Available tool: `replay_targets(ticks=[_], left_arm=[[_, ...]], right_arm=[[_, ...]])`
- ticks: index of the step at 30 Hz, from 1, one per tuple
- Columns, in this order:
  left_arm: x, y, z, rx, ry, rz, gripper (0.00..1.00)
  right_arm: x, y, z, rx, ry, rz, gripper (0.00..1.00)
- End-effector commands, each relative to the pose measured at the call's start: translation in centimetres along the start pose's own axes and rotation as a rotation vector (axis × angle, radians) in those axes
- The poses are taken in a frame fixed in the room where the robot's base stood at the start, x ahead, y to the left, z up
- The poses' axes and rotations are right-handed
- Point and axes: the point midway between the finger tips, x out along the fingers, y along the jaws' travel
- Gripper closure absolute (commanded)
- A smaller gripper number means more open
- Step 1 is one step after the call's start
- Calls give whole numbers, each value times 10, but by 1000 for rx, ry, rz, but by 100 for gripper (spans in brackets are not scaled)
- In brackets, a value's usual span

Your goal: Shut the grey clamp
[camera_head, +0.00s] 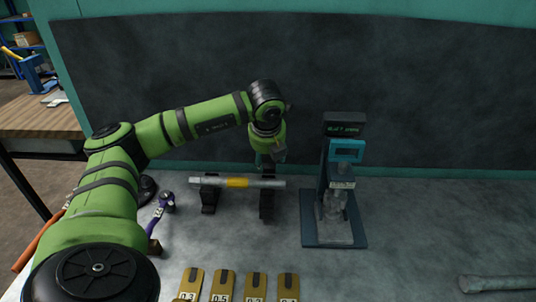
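My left arm reaches in from the left, and its gripper (272,158) hangs pointing down just above and behind the right part of a grey rod (210,181) with a yellow band. The fingers are small and partly hidden, so I cannot tell if they are open. The rod lies level across two dark stands (209,196). To the right, a dark teal test stand (308,225) carries a display and a grey clamp-like fixture (335,208). I cannot tell for sure that this fixture is the grey clamp, or whether it is shut. My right gripper is not in view.
Several yellow numbered tags (222,284) lie along the front edge. A purple-handled tool (161,208) lies left of the rod. A grey cylindrical piece (497,283) lies at the front right. The right side of the grey bench is mostly clear; a dark panel (400,90) stands behind.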

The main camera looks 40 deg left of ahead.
Motion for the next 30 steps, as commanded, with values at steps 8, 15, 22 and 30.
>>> replay_targets(ticks=[8, 15, 22, 30], left_arm=[[2, 1, -1, 0, 4, 5, 16], [-7, 0, 0, 0, 1, 3, 16], [-52, -1, 1, 0, -1, -3, 16], [-101, 0, 0, 0, 3, 1, 16]], right_arm=[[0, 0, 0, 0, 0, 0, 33], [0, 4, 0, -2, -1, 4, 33], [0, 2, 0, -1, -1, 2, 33], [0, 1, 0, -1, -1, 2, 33]])
